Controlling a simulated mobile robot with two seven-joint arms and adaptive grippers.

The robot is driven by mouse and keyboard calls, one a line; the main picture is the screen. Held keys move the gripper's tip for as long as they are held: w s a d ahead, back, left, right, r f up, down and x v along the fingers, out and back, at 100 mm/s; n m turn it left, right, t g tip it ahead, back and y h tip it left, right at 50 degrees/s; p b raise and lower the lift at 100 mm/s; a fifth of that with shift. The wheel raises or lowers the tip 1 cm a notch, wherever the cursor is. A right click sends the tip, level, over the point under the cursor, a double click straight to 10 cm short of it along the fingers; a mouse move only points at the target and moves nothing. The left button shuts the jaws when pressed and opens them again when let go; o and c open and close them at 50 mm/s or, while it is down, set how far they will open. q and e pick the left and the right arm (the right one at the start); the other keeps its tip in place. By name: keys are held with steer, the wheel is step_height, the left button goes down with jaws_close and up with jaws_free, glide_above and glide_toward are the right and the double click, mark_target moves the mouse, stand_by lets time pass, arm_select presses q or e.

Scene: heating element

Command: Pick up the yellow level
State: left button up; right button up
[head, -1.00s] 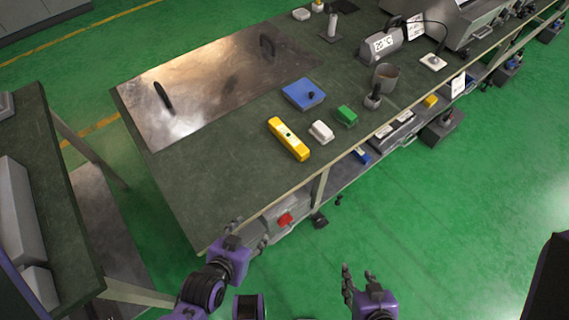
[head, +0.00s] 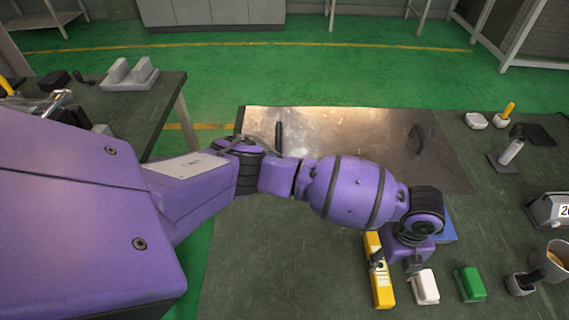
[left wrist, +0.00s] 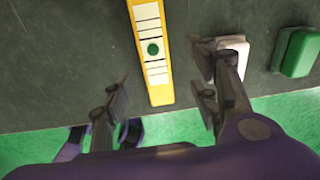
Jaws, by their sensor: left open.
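The yellow level (head: 381,285) lies on the dark green tabletop, its long side running away from me, partly hidden by my left gripper (head: 395,263). In the left wrist view the level (left wrist: 153,52) shows a white label with a green dot. It lies between the two spread, open fingers of my left gripper (left wrist: 162,86), with visible room on both sides. Its far end is cut off there. My right gripper is not in view.
A white block (head: 425,287) sits just right of the level, close to my right-hand finger. A green block (head: 470,284) stands further right. A blue box (head: 447,232) is partly hidden behind my wrist. A metal plate (head: 340,135) lies beyond.

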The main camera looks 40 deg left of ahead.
mark_target(381, 265)
arm_select(q)
steer(key=shift+w+a+r+m, duration=0.15)
steer(key=shift+w+a+m, duration=0.15)
steer(key=shift+a, duration=0.15)
steer(key=shift+a+f+y, duration=0.15)
steer(key=shift+f+y, duration=0.1)
steer(key=shift+y, duration=0.05)
steer(key=f, duration=0.7)
steer(key=shift+w+a+b, duration=0.1)
steer(key=shift+w+b, duration=0.25)
steer(key=shift+w, duration=0.05)
steer(key=shift+c, duration=0.3)
steer(key=shift+r, duration=0.1)
jaws_close()
